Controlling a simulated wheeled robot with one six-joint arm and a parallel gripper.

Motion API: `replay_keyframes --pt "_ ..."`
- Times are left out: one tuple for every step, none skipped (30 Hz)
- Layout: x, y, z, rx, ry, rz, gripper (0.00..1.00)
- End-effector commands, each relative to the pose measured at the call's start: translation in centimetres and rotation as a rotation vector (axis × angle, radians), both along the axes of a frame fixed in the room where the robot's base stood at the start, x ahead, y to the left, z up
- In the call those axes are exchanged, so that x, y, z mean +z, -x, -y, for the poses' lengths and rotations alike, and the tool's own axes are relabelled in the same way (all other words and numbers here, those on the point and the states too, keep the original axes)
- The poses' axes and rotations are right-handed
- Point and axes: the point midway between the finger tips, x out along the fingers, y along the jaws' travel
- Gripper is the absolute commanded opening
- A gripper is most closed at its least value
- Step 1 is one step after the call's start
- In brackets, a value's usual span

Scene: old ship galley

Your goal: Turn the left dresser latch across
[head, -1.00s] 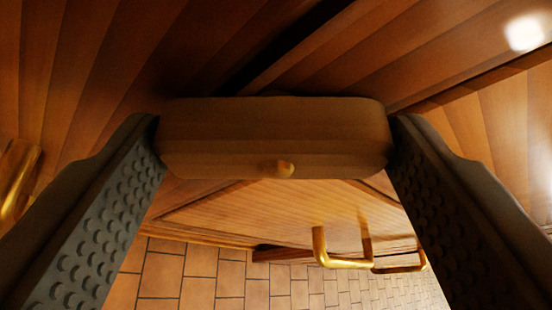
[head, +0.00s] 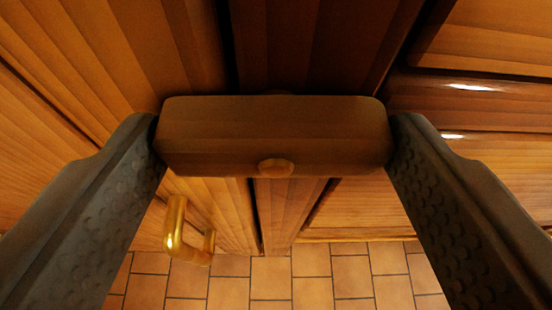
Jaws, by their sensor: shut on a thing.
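The dresser latch (head: 215,135) is a brown wooden bar with rounded ends and a small round wooden peg near the middle of its lower edge. It lies level across the picture in front of the dresser's wooden front (head: 305,50). My gripper (head: 274,138) is shut on the latch, one textured dark finger against each end. The parts of the dresser front right behind the latch are hidden.
A brass handle (head: 174,228) is on a wooden door at the lower left. Wooden panels (head: 490,95) fill the right side. The tiled floor (head: 270,280) shows below and looks clear.

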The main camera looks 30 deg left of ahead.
Motion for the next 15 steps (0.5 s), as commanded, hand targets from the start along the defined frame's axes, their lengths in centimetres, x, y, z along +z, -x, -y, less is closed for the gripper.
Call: replay_keyframes --pt "-0.12 0.04 0.06 0.0 -0.009 -0.009 0.46" --pt "-0.12 0.04 0.06 0.0 -0.014 -0.013 0.46" --pt "-0.12 0.03 0.05 0.0 -0.021 -0.017 0.46" --pt "-0.12 0.03 0.05 0.0 -0.024 -0.02 0.46" --pt "-0.12 0.03 0.05 -0.001 -0.028 -0.022 0.46" --pt "-0.11 0.03 0.06 -0.001 -0.031 -0.024 0.46" --pt "-0.11 0.03 0.05 -0.001 -0.033 -0.025 0.46" --pt "-0.11 0.03 0.05 -0.001 -0.035 -0.027 0.46" --pt "-0.1 0.02 0.04 -0.001 -0.037 -0.028 0.46" --pt "-0.1 0.02 0.04 -0.001 -0.037 -0.028 0.46" --pt "-0.1 0.03 0.04 -0.001 -0.037 -0.028 0.46" --pt "-0.1 0.03 0.04 -0.001 -0.037 -0.028 0.46" --pt "-0.09 0.02 0.03 -0.001 -0.037 -0.028 0.46" --pt "-0.09 0.02 0.03 -0.001 -0.037 -0.028 0.46" --pt "-0.09 0.02 0.03 -0.001 -0.037 -0.028 0.46"
